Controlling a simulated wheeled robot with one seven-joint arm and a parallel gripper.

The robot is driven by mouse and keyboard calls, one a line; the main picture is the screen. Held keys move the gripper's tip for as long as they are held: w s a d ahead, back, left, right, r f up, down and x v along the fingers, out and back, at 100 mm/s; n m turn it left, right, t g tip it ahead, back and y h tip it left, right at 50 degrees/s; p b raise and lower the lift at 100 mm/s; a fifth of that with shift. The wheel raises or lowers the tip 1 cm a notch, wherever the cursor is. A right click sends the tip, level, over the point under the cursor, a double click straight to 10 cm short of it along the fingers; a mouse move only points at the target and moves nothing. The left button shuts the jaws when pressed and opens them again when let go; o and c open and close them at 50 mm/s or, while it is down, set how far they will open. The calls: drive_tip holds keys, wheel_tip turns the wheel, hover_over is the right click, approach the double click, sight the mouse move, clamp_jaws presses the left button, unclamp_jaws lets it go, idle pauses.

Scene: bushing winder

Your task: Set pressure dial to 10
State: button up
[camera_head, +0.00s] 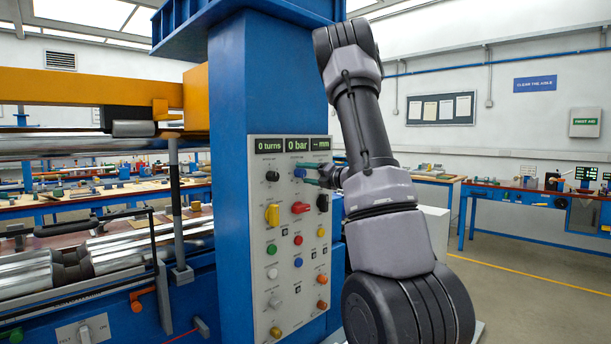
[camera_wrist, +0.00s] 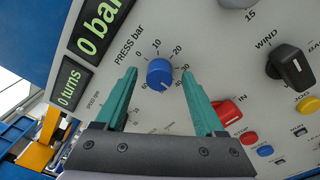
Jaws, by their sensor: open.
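The blue pressure dial (camera_wrist: 160,75) is a round knob under the label "PRESS bar", with printed numbers around it, 0 and 10 at its upper side in the wrist view. In the head view the dial (camera_head: 299,173) is high on the grey control panel (camera_head: 254,215). My gripper (camera_wrist: 160,71) is open, its two teal fingers on either side of the dial with gaps showing. It also reaches to the panel from the right in the head view (camera_head: 309,174). The pressure display (camera_wrist: 100,27) reads "0 bar". I cannot tell clearly where the dial's pointer stands.
A black WIND knob (camera_wrist: 291,67) and a red knob (camera_wrist: 228,112) sit near the dial. A yellow knob (camera_head: 272,214) and several buttons are lower on the panel. The blue column (camera_head: 236,90) carries the panel; steel rollers lie to the left.

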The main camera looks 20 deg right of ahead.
drive_tip(key=shift+w+a, duration=0.1)
drive_tip(key=shift+w, duration=0.15)
clamp_jaws()
